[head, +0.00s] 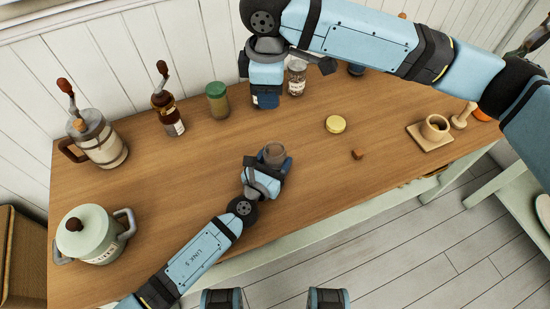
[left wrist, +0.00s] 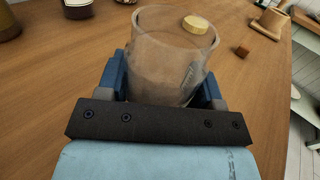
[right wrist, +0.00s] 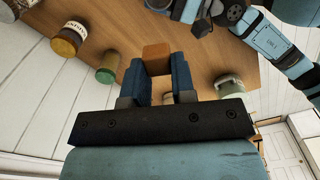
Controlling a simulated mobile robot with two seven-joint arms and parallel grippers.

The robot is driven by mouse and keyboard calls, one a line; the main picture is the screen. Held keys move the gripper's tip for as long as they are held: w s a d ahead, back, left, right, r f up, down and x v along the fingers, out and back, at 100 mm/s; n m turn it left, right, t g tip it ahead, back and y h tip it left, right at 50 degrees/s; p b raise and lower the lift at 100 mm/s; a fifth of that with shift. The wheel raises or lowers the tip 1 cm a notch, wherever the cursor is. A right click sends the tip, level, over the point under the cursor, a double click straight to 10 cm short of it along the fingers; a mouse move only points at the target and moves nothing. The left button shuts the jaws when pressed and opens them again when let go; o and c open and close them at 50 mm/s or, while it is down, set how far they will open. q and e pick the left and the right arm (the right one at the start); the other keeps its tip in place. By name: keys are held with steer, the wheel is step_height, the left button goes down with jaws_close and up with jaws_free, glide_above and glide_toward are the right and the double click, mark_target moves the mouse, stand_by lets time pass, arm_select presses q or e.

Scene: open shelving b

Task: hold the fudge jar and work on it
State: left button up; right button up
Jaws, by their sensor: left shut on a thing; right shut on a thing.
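The fudge jar is an open clear glass jar (head: 274,153), upright at mid-table; it fills the top of the left wrist view (left wrist: 160,60) and looks see-through, with no contents I can make out. My left gripper (head: 268,168) is shut around its sides. My right gripper (head: 266,98) is above the back of the table, shut on a brown fudge cube (right wrist: 156,54) between its fingertips. Another brown cube (head: 357,154) lies loose on the table to the right of the jar. A round yellow lid (head: 335,124) lies flat behind that cube.
Along the back stand a green-lidded jar (head: 218,102), a labelled glass jar (head: 297,78) and a dark bottle with a crank (head: 168,115). Pots (head: 92,236) and (head: 103,138) stand at left. A cup (head: 435,127) on a wooden board is at right. The middle front is clear.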

steer(key=shift+f, duration=0.1)
stand_by(0.5)
step_height(320, 180, down, 11)
steer(key=d+m, duration=0.2)
steer(key=m, duration=0.7)
steer(key=shift+w, duration=0.3)
steer(key=shift+d, duration=0.1)
steer(key=o, duration=1)
step_height(320, 180, up, 12)
steer(key=shift+r, duration=0.1)
